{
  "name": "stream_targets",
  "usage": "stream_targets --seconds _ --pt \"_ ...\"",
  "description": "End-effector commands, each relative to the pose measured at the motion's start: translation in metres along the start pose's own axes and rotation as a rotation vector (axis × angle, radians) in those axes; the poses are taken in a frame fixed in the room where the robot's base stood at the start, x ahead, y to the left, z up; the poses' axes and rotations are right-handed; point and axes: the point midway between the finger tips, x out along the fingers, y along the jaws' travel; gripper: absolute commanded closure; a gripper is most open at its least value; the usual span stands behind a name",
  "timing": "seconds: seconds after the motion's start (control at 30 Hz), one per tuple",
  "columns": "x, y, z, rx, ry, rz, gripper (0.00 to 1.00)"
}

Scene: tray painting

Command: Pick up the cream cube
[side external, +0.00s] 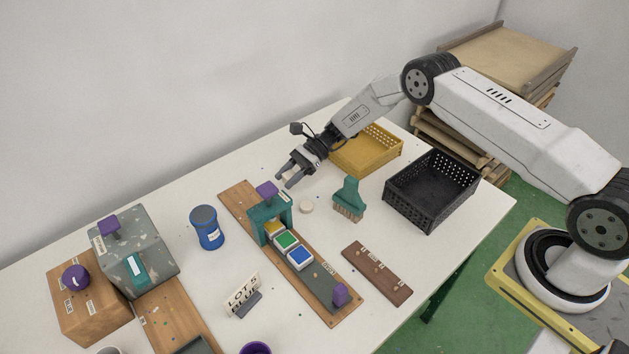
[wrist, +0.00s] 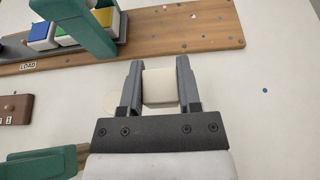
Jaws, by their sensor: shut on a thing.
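The cream cube (wrist: 160,88) sits between the two fingers of my gripper (wrist: 159,85) in the wrist view, with both fingers against its sides. My gripper is shut on it. In the side view my gripper (side external: 286,179) is behind the teal arch, toward the wall, and appears to be above the white table.
A teal arch (side external: 284,214) stands over a wooden board with coloured blocks. A pale round disc (side external: 306,207) lies near a teal brush (side external: 349,196). Yellow (side external: 385,160) and black (side external: 432,205) baskets stand to the right.

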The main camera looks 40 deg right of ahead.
Motion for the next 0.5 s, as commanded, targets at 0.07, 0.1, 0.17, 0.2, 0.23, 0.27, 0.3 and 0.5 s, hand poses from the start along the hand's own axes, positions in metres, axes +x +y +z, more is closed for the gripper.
stream_targets --seconds 0.07,0.1,0.17,0.2,0.23,0.27,0.3,0.5 --pt "-0.005 0.0 0.011 -0.001 0.0 0.0 1.0" --pt "-0.007 -0.001 0.016 -0.002 0.0 -0.001 1.0" --pt "-0.01 0.0 0.024 -0.002 0.0 0.0 1.0" --pt "-0.011 0.0 0.028 -0.002 0.0 0.0 1.0" --pt "-0.013 0.0 0.031 -0.002 0.0 0.0 1.0" --pt "-0.014 0.0 0.034 -0.002 0.0 0.0 1.0" --pt "-0.016 0.0 0.038 -0.002 0.0 0.0 1.0" --pt "-0.021 0.0 0.05 0.0 0.0 0.0 1.0"
